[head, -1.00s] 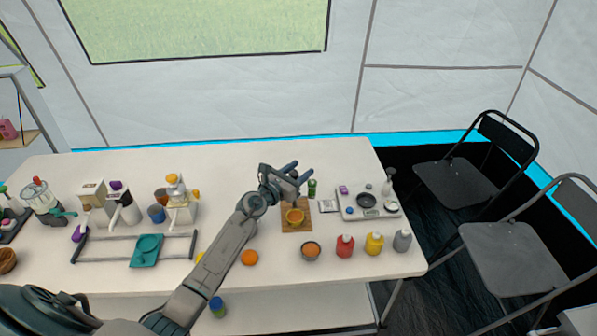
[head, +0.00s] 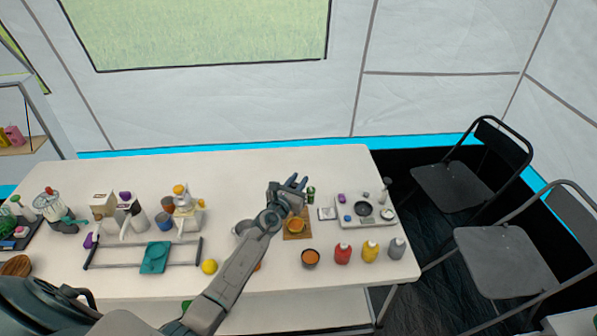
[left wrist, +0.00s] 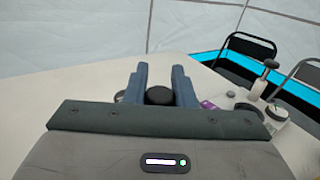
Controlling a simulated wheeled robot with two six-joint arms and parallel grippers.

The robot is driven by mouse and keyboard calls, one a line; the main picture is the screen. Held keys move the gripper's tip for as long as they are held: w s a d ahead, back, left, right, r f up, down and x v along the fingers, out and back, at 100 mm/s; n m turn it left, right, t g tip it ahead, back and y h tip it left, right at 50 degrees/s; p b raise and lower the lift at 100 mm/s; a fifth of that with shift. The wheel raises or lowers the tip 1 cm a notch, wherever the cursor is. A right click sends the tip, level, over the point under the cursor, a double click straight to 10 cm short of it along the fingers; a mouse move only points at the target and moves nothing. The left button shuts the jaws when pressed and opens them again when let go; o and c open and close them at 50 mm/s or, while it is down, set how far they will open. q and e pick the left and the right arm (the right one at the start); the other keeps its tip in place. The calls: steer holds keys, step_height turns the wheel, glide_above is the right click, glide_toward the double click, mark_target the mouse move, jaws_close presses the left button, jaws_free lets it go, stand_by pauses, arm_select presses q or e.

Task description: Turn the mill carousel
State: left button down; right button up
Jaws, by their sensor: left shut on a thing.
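My left gripper (head: 296,182) is over the back right of the white table, behind the wooden board. In the left wrist view its two fingers (left wrist: 158,84) stand on either side of a black round knob (left wrist: 159,95), and they are shut on it. What lies under the knob is hidden by the gripper body. A small dark green jar (head: 311,195) stands just right of the gripper in the head view. I cannot make out the mill carousel's whole shape. My right gripper is not in view.
The wooden board (head: 287,236) holds an orange-yellow bowl (head: 296,226). The table's back middle is clear.

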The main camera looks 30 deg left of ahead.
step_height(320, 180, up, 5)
steer(key=p, duration=0.4)
arm_select(q)
steer(key=n+g+y, duration=0.1)
steer(key=n+y, duration=0.1)
steer(key=y, duration=0.1)
steer(key=n+g+y+b, duration=0.1)
steer(key=n+y, duration=0.1)
steer(key=y, duration=0.1)
steer(key=a+n+g+y, duration=0.1)
steer(key=n+y, duration=0.2)
steer(key=y, duration=0.1)
steer(key=shift+s+f+b, duration=0.1)
steer(key=shift+b, duration=0.2)
steer(key=shift+s+a+n+g+y+b, duration=0.1)
steer(key=shift+s+n+g+y+b, duration=0.1)
steer(key=shift+n+g+y+b, duration=1.35)
steer(key=shift+s+a+n+g+y+b, duration=0.15)
steer(key=shift+n+g+y+b, duration=0.85)
steer(key=shift+g, duration=1)
steer(key=shift+s+a+n+g+y+b, duration=0.1)
steer(key=shift+s+n+g+y+b, duration=0.1)
steer(key=shift+n+g+y+b, duration=1.1)
arm_select(e)
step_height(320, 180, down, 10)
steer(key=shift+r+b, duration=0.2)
steer(key=shift+b, duration=0.15)
arm_select(q)
steer(key=shift+n+g+h, duration=0.25)
steer(key=shift+g, duration=0.4)
